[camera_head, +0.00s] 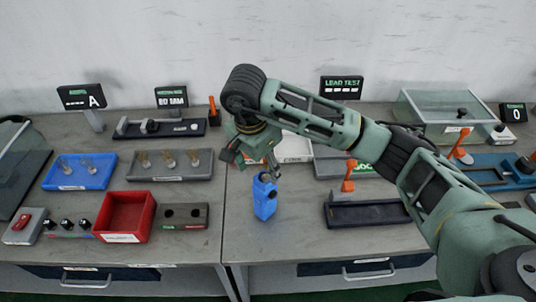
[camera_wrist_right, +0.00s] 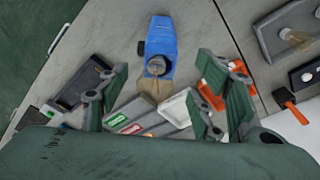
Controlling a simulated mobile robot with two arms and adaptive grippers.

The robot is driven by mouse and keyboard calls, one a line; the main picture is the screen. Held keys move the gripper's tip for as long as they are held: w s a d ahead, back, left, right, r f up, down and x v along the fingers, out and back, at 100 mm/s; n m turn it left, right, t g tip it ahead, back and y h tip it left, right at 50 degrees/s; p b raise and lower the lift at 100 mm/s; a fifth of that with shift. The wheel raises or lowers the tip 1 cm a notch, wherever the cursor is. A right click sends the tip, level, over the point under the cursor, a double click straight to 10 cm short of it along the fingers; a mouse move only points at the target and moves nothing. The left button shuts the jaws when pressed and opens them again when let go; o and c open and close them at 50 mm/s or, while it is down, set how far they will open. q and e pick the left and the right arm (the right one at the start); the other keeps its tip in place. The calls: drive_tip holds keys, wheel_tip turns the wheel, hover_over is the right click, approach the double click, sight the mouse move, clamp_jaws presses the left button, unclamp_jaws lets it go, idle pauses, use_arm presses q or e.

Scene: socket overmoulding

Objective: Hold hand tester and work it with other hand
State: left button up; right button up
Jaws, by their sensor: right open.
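The hand tester, a blue block-like device (camera_head: 265,198), stands on the bench in the middle of the head view, just right of the seam between two tables. In the right wrist view the blue tester (camera_wrist_right: 165,42) is at top centre, with a dark opening and a tan piece at its near end. My right gripper (camera_head: 256,160) is above and just behind the tester in the head view. It is open and empty, with its two fingers spread apart in the wrist view (camera_wrist_right: 163,78). My left gripper is not in view.
A red bin (camera_head: 124,213), a blue tray with pins (camera_head: 80,171) and a grey tray with pins (camera_head: 170,165) stand to the left. A dark tray (camera_head: 368,214) and an orange-handled lever (camera_head: 349,178) are to the right. Bench around the tester's front is clear.

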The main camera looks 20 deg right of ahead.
sight(265, 178)
drive_tip(key=f, duration=0.1)
drive_tip(key=f+p, duration=0.1)
drive_tip(key=f, duration=0.2)
drive_tip(key=shift+w+d, duration=0.1)
drive_tip(key=shift+d, duration=0.15)
drive_tip(key=shift+w+d+f+p, duration=0.1)
drive_tip(key=shift+f+p, duration=0.1)
drive_tip(key=shift+f, duration=0.35)
drive_tip(key=shift+w+d+f+p, duration=0.1)
drive_tip(key=shift+f+p, duration=0.05)
drive_tip(key=shift+f, duration=0.4)
drive_tip(key=shift+s, duration=0.1)
drive_tip(key=c, duration=1.5)
drive_tip(key=o, duration=0.7)
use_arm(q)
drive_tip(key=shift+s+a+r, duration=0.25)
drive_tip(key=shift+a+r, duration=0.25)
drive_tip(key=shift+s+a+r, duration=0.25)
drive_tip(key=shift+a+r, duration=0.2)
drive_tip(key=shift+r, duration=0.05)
use_arm(e)
drive_tip(key=c, duration=0.4)
